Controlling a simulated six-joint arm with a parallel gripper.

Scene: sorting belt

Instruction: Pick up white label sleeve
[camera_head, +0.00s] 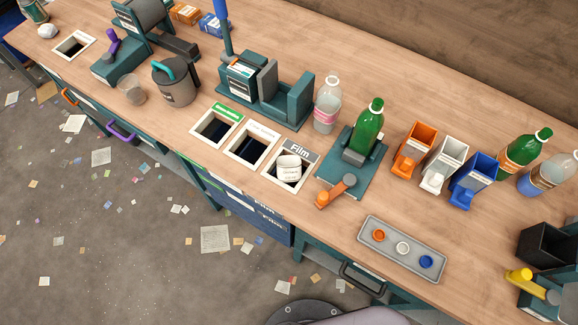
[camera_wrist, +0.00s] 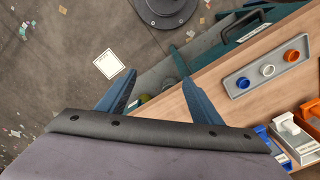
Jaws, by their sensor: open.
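The white label sleeve (camera_head: 288,168) is a pale, rounded piece with small print. It sits in the mouth of the opening marked Film (camera_head: 277,181), partly above its white rim. I cannot tell how deep it reaches. The sleeve does not show in the wrist view. My gripper (camera_wrist: 153,60) is open with nothing between its two blue fingers. In the wrist view it points past the bench's front edge, toward the floor.
Right of the Film opening, a green bottle (camera_head: 368,128) stands in a teal fixture with an orange handle (camera_head: 335,190). A grey tray (camera_head: 416,268) holds orange, white and blue caps. Two more openings lie left of Film. A clear bottle (camera_head: 326,108) stands behind.

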